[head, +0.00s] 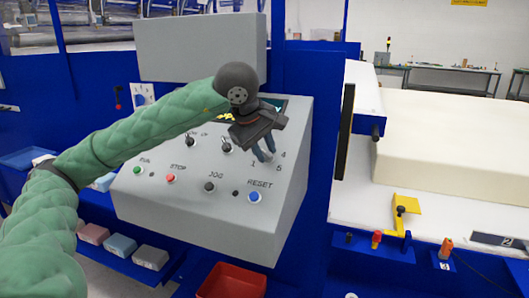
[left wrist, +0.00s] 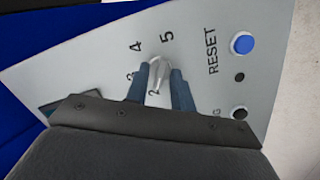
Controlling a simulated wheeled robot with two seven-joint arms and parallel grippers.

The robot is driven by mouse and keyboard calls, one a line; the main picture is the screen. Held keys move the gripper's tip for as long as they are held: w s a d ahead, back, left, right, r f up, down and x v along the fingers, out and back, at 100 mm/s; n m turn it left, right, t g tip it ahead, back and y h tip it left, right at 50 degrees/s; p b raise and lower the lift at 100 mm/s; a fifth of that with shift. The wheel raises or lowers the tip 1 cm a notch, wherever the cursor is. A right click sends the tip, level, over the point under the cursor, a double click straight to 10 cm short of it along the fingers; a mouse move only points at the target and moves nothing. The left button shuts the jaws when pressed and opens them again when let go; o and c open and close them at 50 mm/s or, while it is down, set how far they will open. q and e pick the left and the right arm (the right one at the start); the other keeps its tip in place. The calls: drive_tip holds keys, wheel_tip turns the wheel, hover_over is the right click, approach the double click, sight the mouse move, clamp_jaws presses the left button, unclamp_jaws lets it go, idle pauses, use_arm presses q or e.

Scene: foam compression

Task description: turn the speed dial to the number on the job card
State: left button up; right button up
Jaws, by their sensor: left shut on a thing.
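The speed dial (left wrist: 158,72) is a silver knob on the sloping grey control panel (head: 210,235). In the left wrist view the numbers 4 and 5 show beyond it, with 2 and part of 3 near my fingers. The knob's narrow end lies toward the side of 4 and 5; its exact setting is unclear. My left gripper (head: 264,153) reaches down to the panel's right part. Its blue fingers (left wrist: 159,90) are shut on the knob, one on each side. I cannot make out a job card. My right gripper is out of view.
The panel carries a red STOP button (head: 171,178), a black JOG button (head: 209,187), a blue RESET button (head: 254,196) and toggle switches (head: 190,141). A red bin (head: 232,283) stands below. A large cream foam block (head: 450,150) lies to the right.

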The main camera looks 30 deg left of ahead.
use_arm(q)
drive_tip(key=o, duration=0.7)
drive_tip(key=shift+c, duration=0.2)
